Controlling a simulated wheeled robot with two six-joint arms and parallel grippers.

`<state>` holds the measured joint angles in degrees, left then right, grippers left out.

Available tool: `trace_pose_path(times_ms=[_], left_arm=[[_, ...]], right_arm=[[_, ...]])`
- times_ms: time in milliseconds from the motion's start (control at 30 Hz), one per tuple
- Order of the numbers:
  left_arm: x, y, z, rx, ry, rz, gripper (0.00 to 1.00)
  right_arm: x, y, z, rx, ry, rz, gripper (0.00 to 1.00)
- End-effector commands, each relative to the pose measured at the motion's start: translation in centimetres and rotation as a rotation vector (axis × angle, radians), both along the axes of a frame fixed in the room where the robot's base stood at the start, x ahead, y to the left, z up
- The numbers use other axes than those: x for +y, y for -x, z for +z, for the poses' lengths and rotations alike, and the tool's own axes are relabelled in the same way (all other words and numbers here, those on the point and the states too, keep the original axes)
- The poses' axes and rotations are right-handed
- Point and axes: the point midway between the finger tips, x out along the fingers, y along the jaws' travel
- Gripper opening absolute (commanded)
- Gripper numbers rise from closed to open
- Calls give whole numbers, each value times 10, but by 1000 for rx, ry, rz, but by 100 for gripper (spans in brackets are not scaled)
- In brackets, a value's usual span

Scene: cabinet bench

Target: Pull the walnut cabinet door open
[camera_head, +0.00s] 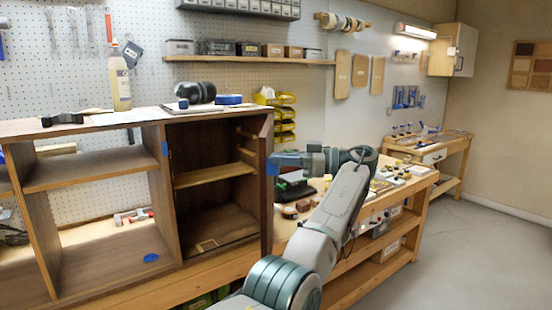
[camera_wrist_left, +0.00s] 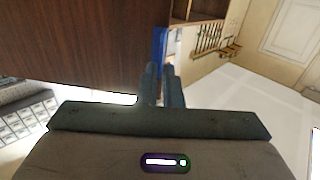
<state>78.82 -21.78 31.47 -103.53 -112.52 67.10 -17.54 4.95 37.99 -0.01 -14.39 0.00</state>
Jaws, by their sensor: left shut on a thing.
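The walnut cabinet (camera_head: 160,200) stands on the bench at the left. Its door (camera_head: 267,205) is swung open at the right side and shows nearly edge-on, leaving the right compartment exposed. My left gripper (camera_head: 275,164) is at the door's free edge, at mid-height, by a blue strip. In the left wrist view the brown door panel (camera_wrist_left: 75,40) fills the upper left. The fingers (camera_wrist_left: 160,85) are close together at its edge, with the blue strip (camera_wrist_left: 160,45) just beyond. The exact grip between the fingertips is hard to see. My right gripper is out of view.
A bottle (camera_head: 120,80), black ear muffs (camera_head: 195,92) and a blue tape roll (camera_head: 228,99) stand on the cabinet top. Small blocks (camera_head: 290,212) lie on the bench right of the door. Open floor (camera_head: 460,250) lies at the right.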

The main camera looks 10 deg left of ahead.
Motion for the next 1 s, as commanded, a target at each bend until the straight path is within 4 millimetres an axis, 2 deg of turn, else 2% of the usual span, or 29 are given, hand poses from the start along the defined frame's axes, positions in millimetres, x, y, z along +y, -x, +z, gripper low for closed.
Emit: trace_pose_path(times_ms=[500, 533, 600, 1000], left_arm=[[-1, -1, 4, -5, -3, 0, 0], [-1, -1, 4, -5, -3, -1, 12], [-1, -1, 4, -5, -3, 0, 25], [-1, -1, 1, -2, -1, 3, 25]], right_arm=[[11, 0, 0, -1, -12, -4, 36], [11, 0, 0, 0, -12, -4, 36], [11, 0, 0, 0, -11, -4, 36], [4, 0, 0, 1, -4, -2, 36]])
